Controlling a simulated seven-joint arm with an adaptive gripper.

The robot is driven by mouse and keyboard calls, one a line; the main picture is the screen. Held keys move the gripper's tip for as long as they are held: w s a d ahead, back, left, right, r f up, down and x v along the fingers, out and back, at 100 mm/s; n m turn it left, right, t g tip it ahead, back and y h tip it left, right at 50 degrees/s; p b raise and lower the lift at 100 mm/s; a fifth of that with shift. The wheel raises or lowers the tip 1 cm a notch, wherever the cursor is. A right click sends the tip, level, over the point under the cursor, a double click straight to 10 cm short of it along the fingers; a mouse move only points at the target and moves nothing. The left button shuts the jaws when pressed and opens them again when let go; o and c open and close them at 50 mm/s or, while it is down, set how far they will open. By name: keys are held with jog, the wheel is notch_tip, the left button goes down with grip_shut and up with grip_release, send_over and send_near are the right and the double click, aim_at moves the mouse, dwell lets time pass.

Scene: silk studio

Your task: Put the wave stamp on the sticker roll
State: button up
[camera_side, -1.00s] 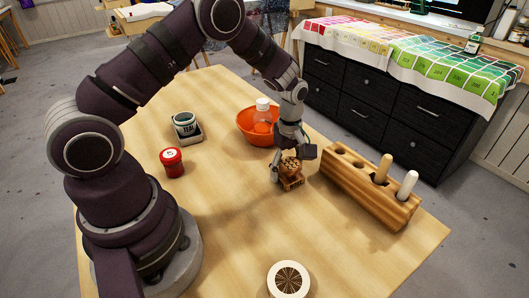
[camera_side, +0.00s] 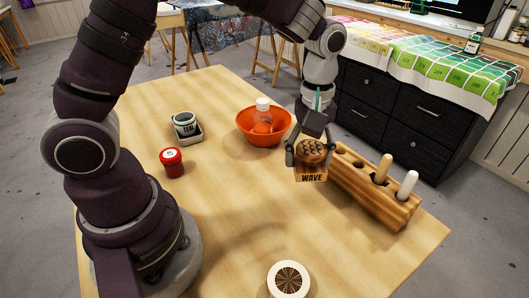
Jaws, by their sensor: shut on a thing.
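The wave stamp (camera_side: 312,176) is a wooden block with "WAVE" on its front and a rounded, patterned brown top. My gripper (camera_side: 311,156) is shut on the stamp's top and holds it upright, raised above the table near the wooden rack. The sticker roll (camera_side: 289,280) is a white round disc with a brown and cream radial pattern on top. It lies at the front edge of the picture, below and a little left of the stamp, apart from it. Its top is bare.
A wooden rack (camera_side: 376,193) with holes holds two pegs, right beside the stamp. An orange bowl (camera_side: 250,137) with a bottle (camera_side: 263,115), a "TEAL" tin (camera_side: 184,125) on a small tray and a red jar (camera_side: 172,163) stand farther back. The table (camera_side: 235,215) around the roll is clear.

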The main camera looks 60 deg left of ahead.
jog(key=s+d+m, duration=0.5)
jog(key=d+m, duration=0.1)
jog(key=d, duration=0.1)
jog(key=m, duration=0.5)
send_over(295, 275)
jog(key=shift+m, duration=0.5)
notch_tip(295, 275, down, 7)
jog(key=shift+s+r, duration=0.1)
jog(key=shift+f, duration=0.3)
jog(key=o, duration=1.2)
jog(key=shift+f, duration=0.15)
jog(key=shift+c, duration=0.2)
